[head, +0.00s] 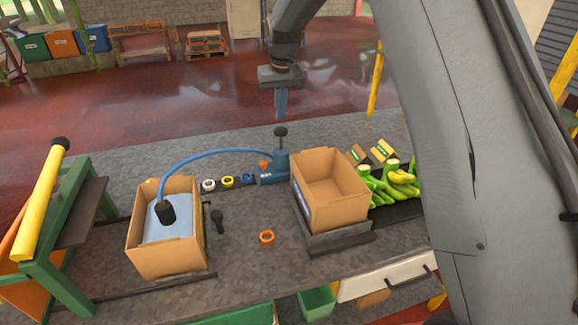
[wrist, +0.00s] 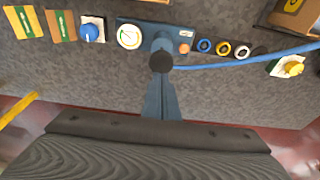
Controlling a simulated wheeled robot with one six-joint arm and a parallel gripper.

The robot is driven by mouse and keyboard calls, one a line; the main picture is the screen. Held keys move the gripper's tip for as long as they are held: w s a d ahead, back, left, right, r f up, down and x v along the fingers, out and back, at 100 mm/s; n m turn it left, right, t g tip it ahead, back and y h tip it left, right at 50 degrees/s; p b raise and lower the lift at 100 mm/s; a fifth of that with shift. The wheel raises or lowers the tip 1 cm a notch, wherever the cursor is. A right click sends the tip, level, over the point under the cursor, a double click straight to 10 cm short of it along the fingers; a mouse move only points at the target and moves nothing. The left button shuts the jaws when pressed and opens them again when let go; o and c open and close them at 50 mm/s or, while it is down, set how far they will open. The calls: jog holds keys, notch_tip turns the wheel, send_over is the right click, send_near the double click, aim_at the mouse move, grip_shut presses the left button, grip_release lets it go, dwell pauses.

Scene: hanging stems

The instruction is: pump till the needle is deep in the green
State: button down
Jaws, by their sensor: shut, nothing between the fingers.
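The blue pump (head: 275,165) stands on the grey bench, its dark round handle knob (head: 280,131) raised on a short rod. The knob also shows in the wrist view (wrist: 161,61). A round white gauge (wrist: 129,36) with some green on its dial sits beside the pump; its needle is too small to read. A blue hose (head: 205,153) runs from the pump to a black nozzle (head: 166,211) on a light blue bag (head: 178,222) in the left carton. My gripper (head: 281,116) is shut and empty, pointing down just above the knob; I cannot tell whether it touches.
An open carton (head: 328,188) stands right of the pump, with green and yellow bananas (head: 398,182) beyond it. White, yellow and blue rings (head: 227,182) lie left of the pump. A blue knob (wrist: 91,33) and a yellow knob (wrist: 291,67) sit on plates.

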notch_tip(320, 180, up, 4)
jog(key=shift+f+p, duration=0.25)
jog(key=shift+p, duration=0.45)
jog(key=s+d+f+m, duration=0.15)
jog(key=s+d, duration=0.35)
jog(key=s, duration=0.7)
jog(key=s+d+f, duration=0.2)
jog(key=s+d, duration=0.3)
jog(key=s, duration=0.7)
jog(key=s+d+f+m, duration=0.15)
jog(key=s+d, duration=0.35)
jog(key=s, duration=0.7)
notch_tip(320, 180, down, 11)
jog(key=b, duration=1)
jog(key=shift+w+a+n+g, duration=0.15)
jog(key=shift+w+n+g, duration=0.2)
jog(key=shift+n+g, duration=0.05)
